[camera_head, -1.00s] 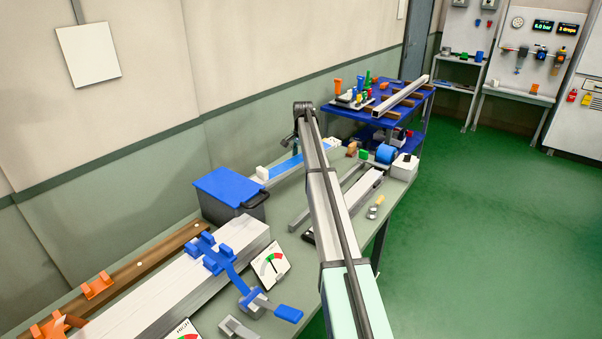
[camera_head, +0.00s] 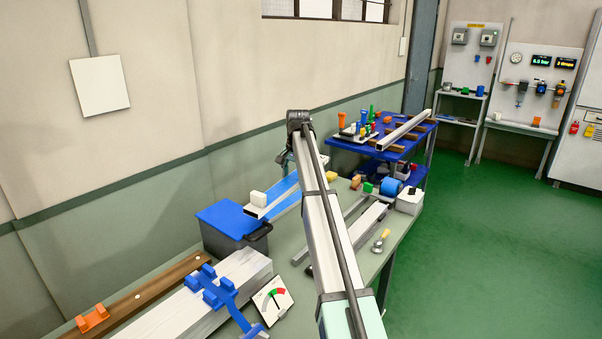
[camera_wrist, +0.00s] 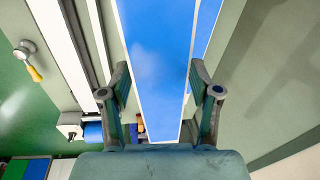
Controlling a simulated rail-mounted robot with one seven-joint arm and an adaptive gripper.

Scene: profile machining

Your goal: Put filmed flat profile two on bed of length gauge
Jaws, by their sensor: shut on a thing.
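A flat profile with blue film (camera_wrist: 155,65) runs between the two fingers of my gripper (camera_wrist: 162,95) in the wrist view, and my gripper is shut on it. A second blue-filmed strip (camera_wrist: 207,30) shows beside and partly behind it at the right. In the head view the blue-filmed stock (camera_head: 284,199) slants beyond the blue-lidded box, and my arm hides part of it. A long pale rail assembly (camera_head: 352,235) on the bench, right of my arm, looks like the length gauge bed; I cannot tell for certain. It also appears at the wrist view's left (camera_wrist: 70,50).
The blue-lidded box (camera_head: 232,222) and a white block (camera_head: 258,199) are near the stock. A white box (camera_head: 410,200), blue roll (camera_head: 391,187) and yellow-handled tool (camera_head: 381,241) sit at the bench's right. A clamped white beam (camera_head: 205,292) lies in front.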

